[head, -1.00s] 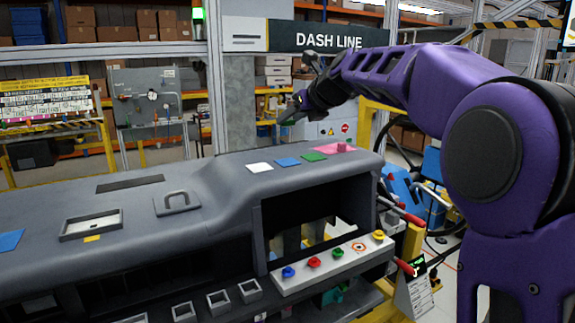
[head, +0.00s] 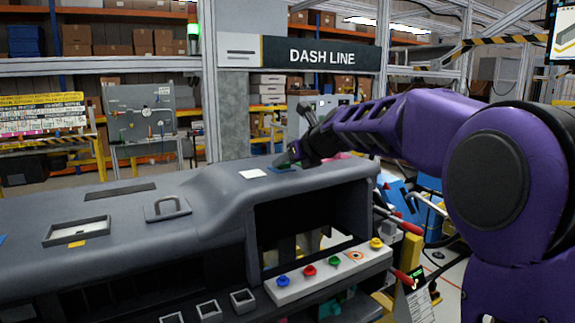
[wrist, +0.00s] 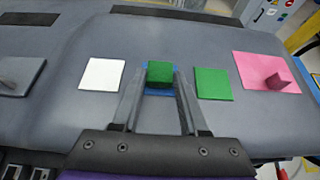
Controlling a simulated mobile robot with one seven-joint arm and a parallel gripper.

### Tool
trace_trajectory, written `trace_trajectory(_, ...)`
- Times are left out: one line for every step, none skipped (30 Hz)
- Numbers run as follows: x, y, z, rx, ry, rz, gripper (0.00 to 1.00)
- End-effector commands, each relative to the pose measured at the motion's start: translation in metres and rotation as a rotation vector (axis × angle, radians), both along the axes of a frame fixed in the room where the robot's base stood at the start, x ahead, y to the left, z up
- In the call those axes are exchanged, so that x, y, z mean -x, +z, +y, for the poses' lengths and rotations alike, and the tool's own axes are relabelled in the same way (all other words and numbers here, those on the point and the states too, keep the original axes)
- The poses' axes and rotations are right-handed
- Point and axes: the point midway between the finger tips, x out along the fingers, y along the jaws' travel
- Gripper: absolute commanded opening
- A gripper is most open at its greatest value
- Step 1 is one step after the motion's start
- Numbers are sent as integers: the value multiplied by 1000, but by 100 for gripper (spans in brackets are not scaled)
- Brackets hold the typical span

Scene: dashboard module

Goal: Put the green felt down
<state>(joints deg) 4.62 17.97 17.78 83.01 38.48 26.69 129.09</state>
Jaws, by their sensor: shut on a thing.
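My gripper (wrist: 159,82) is shut on the green felt (wrist: 160,72), a small green block between its fingertips in the wrist view. The felt is over a blue square (wrist: 160,93), whose edges show around and below it; I cannot tell whether it touches. A flat green square (wrist: 212,84) lies just right of the gripper, with nothing on it. In the head view my gripper (head: 293,157) is low over the top of the dashboard, and hides the green square.
A bare white square (wrist: 102,73) lies left of the gripper. A pink square (wrist: 262,70) at the right bears a small pink piece (wrist: 279,79). The grey dashboard (head: 215,185) has a raised handle (head: 167,208) and a framed recess (head: 77,231) at the left.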

Motion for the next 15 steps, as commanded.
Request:
trace_trajectory(0, 2, 0, 0, 0, -1, 0)
trace_trajectory(0, 2, 0, 0, 0, -1, 0)
trace_trajectory(0, 2, 0, 0, 0, -1, 0)
trace_trajectory(0, 2, 0, 0, 0, -1, 0)
trace_trajectory(0, 1, 0, -1, 0, -1, 0)
trace_trajectory(0, 0, 0, 0, 0, 0, 0)
trace_trajectory(0, -1, 0, 0, 0, 0, 0)
trace_trajectory(0, -2, 0, 0, 0, 0, 0)
trace_trajectory(0, -2, 0, 0, 0, 0, 47)
trace_trajectory(0, -1, 0, 0, 0, 0, 52)
trace_trajectory(0, -1, 0, 0, 0, 0, 57)
trace_trajectory(0, -1, 0, 0, 0, 0, 65)
trace_trajectory(0, -1, 0, 0, 0, 0, 70)
trace_trajectory(0, -1, 0, 0, 0, 0, 73)
trace_trajectory(0, -1, 0, 0, 0, 0, 73)
